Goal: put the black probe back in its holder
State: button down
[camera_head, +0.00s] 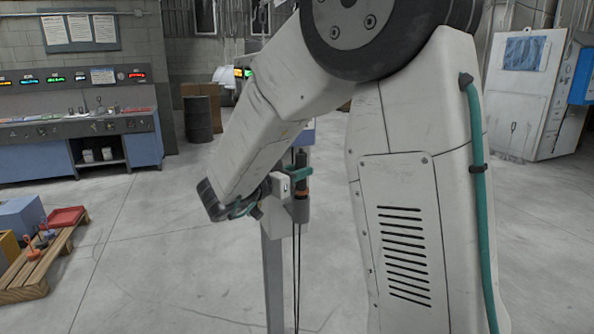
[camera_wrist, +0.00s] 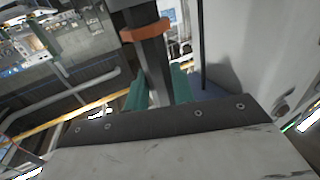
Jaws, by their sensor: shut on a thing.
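The black probe (camera_head: 301,158) stands roughly upright in the head view, with an orange band near its lower part. My gripper (camera_head: 299,173) has green fingers and is shut on the probe above that band. In the wrist view the black probe (camera_wrist: 155,65) and its orange band show between the green fingers of my gripper (camera_wrist: 158,88). A grey holder-like piece (camera_head: 302,213) is at the probe's lower end, by a grey post (camera_head: 272,275). I cannot tell whether the probe sits inside it or just in front. Thin dark cables (camera_head: 297,280) hang below.
A wooden pallet (camera_head: 38,270) with boxes and a red tray (camera_head: 66,217) lies at the left. A blue-grey control bench (camera_head: 130,150) and a dark barrel (camera_head: 198,120) stand behind. A white cabinet (camera_head: 525,110) is at the right. The floor around the post is clear.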

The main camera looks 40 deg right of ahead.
jog(key=shift+f, duration=0.25)
jog(key=c, duration=1.1)
grip_release()
